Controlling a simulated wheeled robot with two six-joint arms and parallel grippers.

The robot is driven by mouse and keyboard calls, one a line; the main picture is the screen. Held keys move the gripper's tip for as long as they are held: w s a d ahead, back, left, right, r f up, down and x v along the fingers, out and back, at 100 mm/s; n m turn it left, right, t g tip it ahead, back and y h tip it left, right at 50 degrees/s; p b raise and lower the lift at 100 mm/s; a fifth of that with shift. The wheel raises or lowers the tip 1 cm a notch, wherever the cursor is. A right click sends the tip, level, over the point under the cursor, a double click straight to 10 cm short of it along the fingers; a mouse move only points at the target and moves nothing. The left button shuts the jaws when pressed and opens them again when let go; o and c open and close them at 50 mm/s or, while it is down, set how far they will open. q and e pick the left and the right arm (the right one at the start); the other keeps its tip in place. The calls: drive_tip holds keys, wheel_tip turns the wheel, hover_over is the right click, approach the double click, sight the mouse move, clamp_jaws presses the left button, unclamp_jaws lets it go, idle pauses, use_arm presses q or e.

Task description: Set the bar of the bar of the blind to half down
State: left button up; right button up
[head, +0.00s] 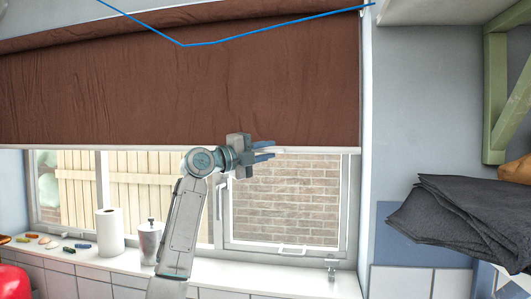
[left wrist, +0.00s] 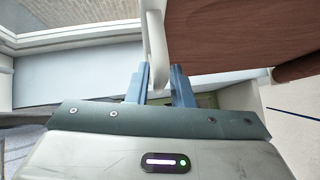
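The brown blind (head: 180,85) hangs over the upper part of the window, with its white bar (head: 320,150) along the lower edge. The bar is level with roughly the upper part of the panes. My left gripper (head: 264,151) is at the bar, right of the blind's middle, with its two blue fingers apart. In the left wrist view the white bar (left wrist: 155,40) runs in between the open fingers (left wrist: 161,75), nearer the left one. I cannot tell whether it touches that finger. My right gripper is not in view.
The window sill (head: 250,265) below holds a paper towel roll (head: 110,232), a lidded canister (head: 150,241) and several small items at left. Dark folded cloth (head: 455,215) and a green bracket (head: 495,85) are at right. A thin blue line (head: 185,46) crosses the blind.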

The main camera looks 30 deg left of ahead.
use_arm(q)
drive_tip(key=shift+o, duration=1)
drive_tip(key=shift+s+a+f, duration=0.15)
drive_tip(key=b+v, duration=0.5)
drive_tip(key=v, duration=0.5)
drive_tip(key=shift+b, duration=0.4)
drive_tip(key=shift+s+a, duration=0.1)
drive_tip(key=shift+s, duration=0.05)
